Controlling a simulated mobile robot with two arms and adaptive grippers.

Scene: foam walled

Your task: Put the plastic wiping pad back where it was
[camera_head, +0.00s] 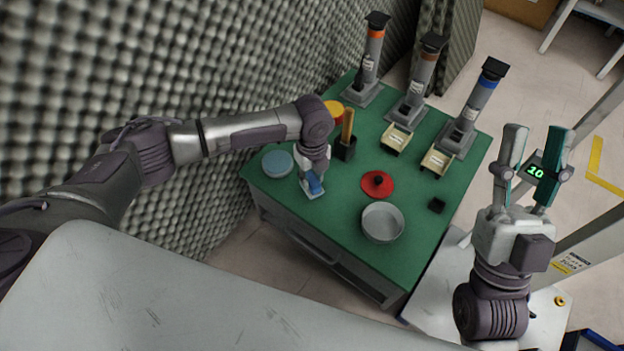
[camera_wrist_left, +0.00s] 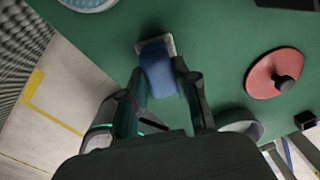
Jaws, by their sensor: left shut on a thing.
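The plastic wiping pad (camera_head: 314,185) has a blue grip on a pale flat base. It is at the front left of the green table (camera_head: 335,215), and I cannot tell whether it touches the tabletop. My left gripper (camera_head: 309,172) is shut on it from above. In the left wrist view the pad (camera_wrist_left: 158,70) shows between the fingers of the left gripper (camera_wrist_left: 160,85), its pale base at the far end. My right gripper (camera_head: 537,135) is open and empty, raised to the right of the table.
A blue round dish (camera_head: 278,163) is left of the pad. A black holder (camera_head: 344,150), a red lid (camera_head: 377,184), a metal bowl (camera_head: 382,223) and a black block (camera_head: 436,205) stand to its right. Several dispensers, one blue-topped (camera_head: 472,108), line the back. A foam wall (camera_head: 170,70) borders the left.

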